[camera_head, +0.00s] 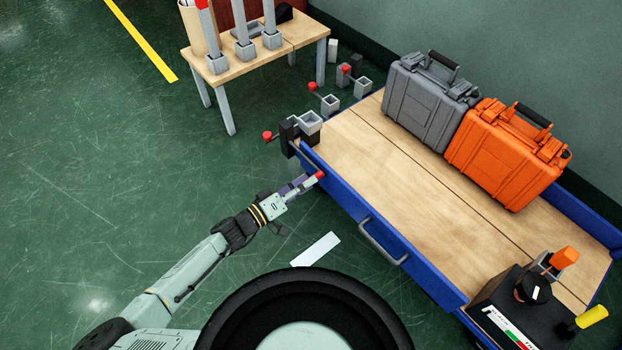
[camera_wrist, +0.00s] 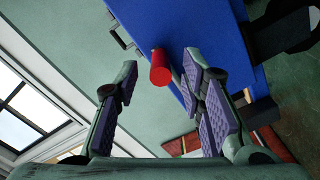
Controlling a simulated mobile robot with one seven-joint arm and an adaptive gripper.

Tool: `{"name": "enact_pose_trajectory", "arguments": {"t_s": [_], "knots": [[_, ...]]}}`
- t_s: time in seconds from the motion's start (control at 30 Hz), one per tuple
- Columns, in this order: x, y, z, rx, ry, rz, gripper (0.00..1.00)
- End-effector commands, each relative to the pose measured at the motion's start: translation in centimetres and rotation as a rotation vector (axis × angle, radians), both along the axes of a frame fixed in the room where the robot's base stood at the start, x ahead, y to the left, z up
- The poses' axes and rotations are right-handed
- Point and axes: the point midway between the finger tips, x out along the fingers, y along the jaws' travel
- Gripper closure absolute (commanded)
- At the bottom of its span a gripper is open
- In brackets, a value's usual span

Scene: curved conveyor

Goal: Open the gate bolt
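A small red knob (camera_head: 320,175) sticks out from the side of the blue-edged table, near its left corner. In the wrist view the red knob (camera_wrist: 160,70) is a short cylinder in front of the blue panel, between my fingertips and nearer the right finger. My gripper (camera_head: 303,186) is at the knob in the head view, with its fingers pointing toward the table. In the wrist view my gripper (camera_wrist: 160,63) is open, with a gap between the left finger and the knob. Whether the right finger touches the knob I cannot tell. The bolt behind the knob is mostly hidden.
The table (camera_head: 390,185) carries a grey case (camera_head: 425,105), an orange case (camera_head: 500,155) and a black device (camera_head: 515,305). A metal handle (camera_head: 380,240) sticks out from its front side. Another red knob (camera_head: 267,135) stands beyond the corner. The floor at left is clear.

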Motion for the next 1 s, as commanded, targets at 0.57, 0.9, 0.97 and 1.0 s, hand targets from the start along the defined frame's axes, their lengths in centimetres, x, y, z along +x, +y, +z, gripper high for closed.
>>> {"name": "enact_pose_trajectory", "arguments": {"t_s": [0.57, 0.9, 0.97, 1.0], "knots": [[-5.4, 7.6, 0.0, 0.001, 0.001, 0.001, 0.64], [-5.5, 7.7, 0.0, 0.001, 0.0, 0.001, 0.64], [-5.5, 7.6, 0.0, 0.001, 0.0, 0.001, 0.64], [-5.5, 7.6, 0.0, 0.001, 0.0, 0.001, 0.64]]}}
